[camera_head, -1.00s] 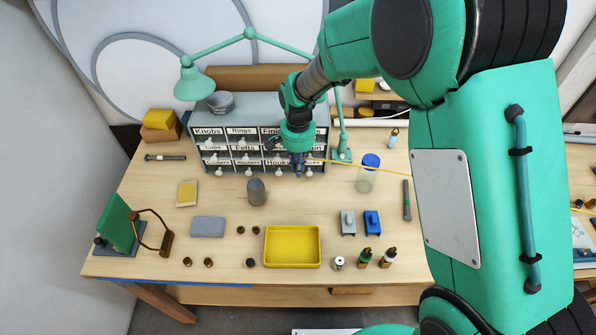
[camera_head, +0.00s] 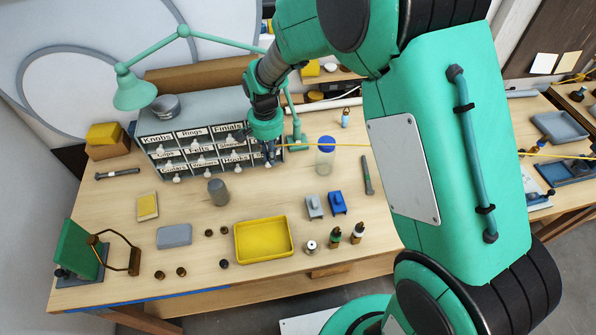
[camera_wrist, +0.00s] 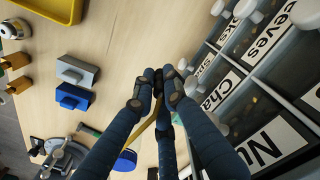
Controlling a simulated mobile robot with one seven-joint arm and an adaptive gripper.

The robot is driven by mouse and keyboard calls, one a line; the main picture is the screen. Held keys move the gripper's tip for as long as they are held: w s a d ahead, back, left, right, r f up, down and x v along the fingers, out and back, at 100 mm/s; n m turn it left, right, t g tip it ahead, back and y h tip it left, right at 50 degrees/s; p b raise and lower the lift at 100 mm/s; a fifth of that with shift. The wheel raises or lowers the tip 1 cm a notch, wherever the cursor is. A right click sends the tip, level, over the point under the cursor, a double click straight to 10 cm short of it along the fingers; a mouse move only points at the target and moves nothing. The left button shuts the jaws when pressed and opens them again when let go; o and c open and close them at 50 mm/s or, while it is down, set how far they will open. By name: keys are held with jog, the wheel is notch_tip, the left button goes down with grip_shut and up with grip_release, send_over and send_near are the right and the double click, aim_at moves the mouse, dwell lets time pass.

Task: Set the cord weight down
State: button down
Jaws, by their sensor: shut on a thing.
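My gripper (camera_head: 269,158) is in front of the right part of the labelled drawer cabinet, above the table. In the wrist view its fingers (camera_wrist: 160,88) are closed around a small dark piece, mostly hidden by the fingertips. A yellow cord (camera_head: 345,145) runs from the gripper to the right, past the clear jar; a short yellow length shows beside the fingers in the wrist view (camera_wrist: 146,124). A dark grey cylinder (camera_head: 218,193) stands upright on the table, apart from the gripper and left of it. I cannot tell whether this cylinder is the cord weight.
The drawer cabinet (camera_head: 165,163) has projecting knobs close to my gripper. A yellow tray (camera_head: 264,258), grey block (camera_head: 314,207) and blue block (camera_head: 338,204) are nearer the front. Bare tabletop lies between cylinder and jar.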

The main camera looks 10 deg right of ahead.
send_over(303, 173)
jog(key=shift+r+n, duration=0.1)
jog(key=shift+n, duration=0.2)
jog(key=shift+f, duration=3.15)
jog(key=shift+f+b, duration=0.4)
jog(key=shift+f, duration=1.45)
jog(key=shift+f, duration=0.15)
jog(key=c, duration=1.8)
grip_release()
